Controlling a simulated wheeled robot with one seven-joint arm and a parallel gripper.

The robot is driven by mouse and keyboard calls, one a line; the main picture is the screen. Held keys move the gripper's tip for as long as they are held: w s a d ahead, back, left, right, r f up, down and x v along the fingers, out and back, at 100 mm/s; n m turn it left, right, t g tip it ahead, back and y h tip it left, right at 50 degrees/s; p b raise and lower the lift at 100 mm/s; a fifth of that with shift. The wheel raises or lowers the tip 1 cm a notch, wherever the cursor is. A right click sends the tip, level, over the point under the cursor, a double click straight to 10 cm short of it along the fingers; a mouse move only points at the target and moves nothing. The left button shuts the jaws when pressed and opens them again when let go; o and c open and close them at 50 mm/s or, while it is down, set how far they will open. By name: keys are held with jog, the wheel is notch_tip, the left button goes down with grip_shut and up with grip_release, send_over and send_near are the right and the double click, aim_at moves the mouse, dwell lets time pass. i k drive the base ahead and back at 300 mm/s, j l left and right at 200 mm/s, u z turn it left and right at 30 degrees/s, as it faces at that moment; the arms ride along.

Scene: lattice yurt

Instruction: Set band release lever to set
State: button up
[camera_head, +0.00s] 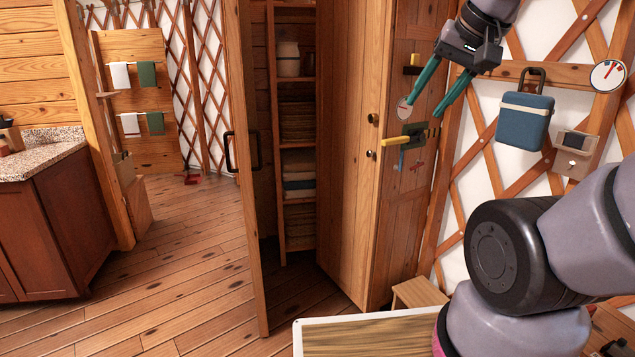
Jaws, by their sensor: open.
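A lever with a yellow handle (397,141) sticks out to the left from a dark plate (421,133) on the wooden panel right of the cupboard. It looks roughly level. Small blue and red marks (417,165) sit below it, too small to read. I cannot tell for sure that this is the band release lever. My gripper (421,117) points down and left, its two teal fingers apart and empty. The fingertips show just above the lever and plate; whether they touch is unclear.
A round dial (405,107) and a small yellow-and-black fitting (411,66) are on the same panel. A blue box (525,121) hangs on the lattice at right. A cupboard door (250,200) stands open. A white-edged board (375,335) lies at the front.

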aim_at(417, 166)
jog(key=i+j+z, duration=0.2)
jog(key=i+z, duration=0.25)
jog(key=i, duration=0.3)
jog(key=i+j+z, duration=0.4)
jog(key=i, duration=0.35)
jog(key=i+j+z, duration=0.45)
jog(key=i+j, duration=0.2)
jog(key=k+j+u, duration=0.1)
jog(key=k+j, duration=0.15)
jog(key=k+j+u, duration=0.15)
jog(key=j, duration=0.25)
jog(key=k, duration=0.1)
